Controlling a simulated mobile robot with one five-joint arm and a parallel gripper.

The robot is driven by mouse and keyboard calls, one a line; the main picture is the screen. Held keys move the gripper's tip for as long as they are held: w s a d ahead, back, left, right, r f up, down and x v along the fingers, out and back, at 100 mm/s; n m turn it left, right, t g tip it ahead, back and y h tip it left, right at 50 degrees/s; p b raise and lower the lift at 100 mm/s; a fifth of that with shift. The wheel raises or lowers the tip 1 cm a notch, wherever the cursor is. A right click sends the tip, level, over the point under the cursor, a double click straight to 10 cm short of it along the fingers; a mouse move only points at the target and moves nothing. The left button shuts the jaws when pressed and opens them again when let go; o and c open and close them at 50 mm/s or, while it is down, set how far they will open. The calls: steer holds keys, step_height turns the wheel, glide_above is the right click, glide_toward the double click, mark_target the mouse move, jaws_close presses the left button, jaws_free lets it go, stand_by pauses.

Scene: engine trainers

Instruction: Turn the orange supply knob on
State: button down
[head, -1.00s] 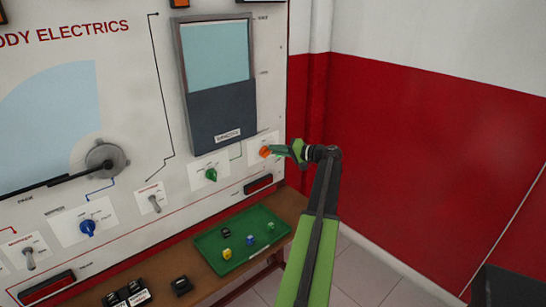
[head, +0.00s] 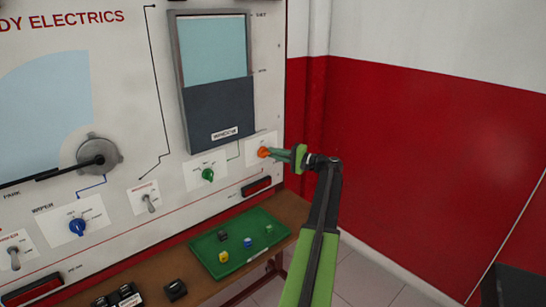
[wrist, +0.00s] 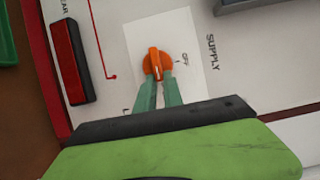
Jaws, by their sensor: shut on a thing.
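The orange supply knob (head: 263,152) sits on a white plate at the right edge of the trainer panel. In the wrist view the knob (wrist: 157,63) shows a raised ridge running roughly up and down the picture, with an "OFF" mark to its right and the word "SUPPLY" further right. My gripper (head: 269,153) reaches it from the right. In the wrist view the green fingers of my gripper (wrist: 160,80) are shut on the knob's lower part. The fingertips hide little of the knob.
A green knob (head: 208,175) and a blue knob (head: 78,227) are further left on the panel. A red block (head: 257,186) sits below the supply plate. A green tray (head: 262,253) with small parts lies on the bench below. Red-and-white wall stands at right.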

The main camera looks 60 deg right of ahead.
steer(key=shift+w+r, duration=0.15)
steer(key=shift+w, duration=0.1)
steer(key=c, duration=1.5)
jaws_free()
steer(key=shift+o, duration=0.2)
steer(key=s+d, duration=0.1)
steer(key=s, duration=1.6)
steer(key=shift+s+f, duration=0.2)
steer(key=shift+s, duration=0.1)
steer(key=shift+d, duration=0.1)
